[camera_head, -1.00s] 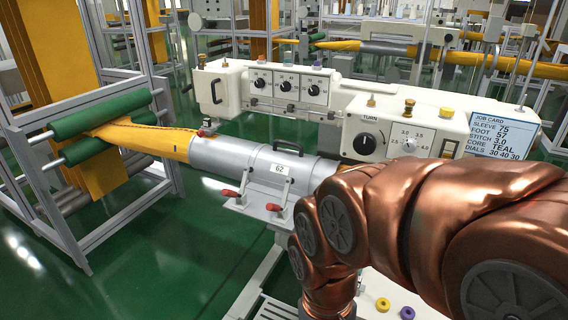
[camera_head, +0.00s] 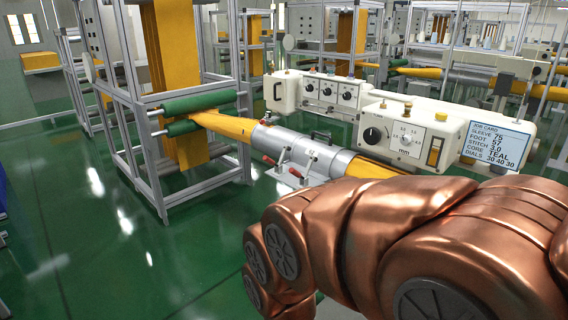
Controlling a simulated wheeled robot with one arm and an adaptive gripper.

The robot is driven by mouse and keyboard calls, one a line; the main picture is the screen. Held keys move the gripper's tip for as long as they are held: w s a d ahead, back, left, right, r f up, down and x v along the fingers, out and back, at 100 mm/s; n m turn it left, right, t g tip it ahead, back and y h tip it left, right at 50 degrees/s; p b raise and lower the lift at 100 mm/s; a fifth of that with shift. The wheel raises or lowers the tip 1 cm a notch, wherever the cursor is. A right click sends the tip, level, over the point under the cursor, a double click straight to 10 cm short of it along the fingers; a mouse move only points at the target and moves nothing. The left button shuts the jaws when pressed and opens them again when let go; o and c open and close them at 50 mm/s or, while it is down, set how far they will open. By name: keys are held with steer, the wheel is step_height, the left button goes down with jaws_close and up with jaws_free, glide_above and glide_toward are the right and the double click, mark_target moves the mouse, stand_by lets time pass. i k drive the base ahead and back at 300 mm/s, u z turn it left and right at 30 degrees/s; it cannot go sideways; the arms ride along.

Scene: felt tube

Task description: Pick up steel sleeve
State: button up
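A grey steel sleeve (camera_head: 280,141) sits on the sewing machine, around the yellow felt tube (camera_head: 228,124). It has a dark handle on top, and a small white plate on its near side that read 62 in the earlier frame. Red-tipped clamp levers (camera_head: 268,160) stand at its near side. Yellow felt shows again at its right end. My copper arm fills the lower right and covers part of the machine bed. My gripper is not in view. I see no other sleeve clearly.
A white machine head (camera_head: 412,135) with dials runs behind the sleeve. A job card (camera_head: 497,145) on it reads sleeve 75, foot 57. A metal frame with green rollers (camera_head: 195,103) feeds the felt at left. Green floor (camera_head: 75,215) is clear at lower left.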

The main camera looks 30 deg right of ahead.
mark_target(305, 146)
steer(key=u, duration=0.55)
steer(key=i, duration=1.85)
steer(key=z, duration=1.4)
steer(key=i, duration=0.8)
steer(key=z, duration=0.85)
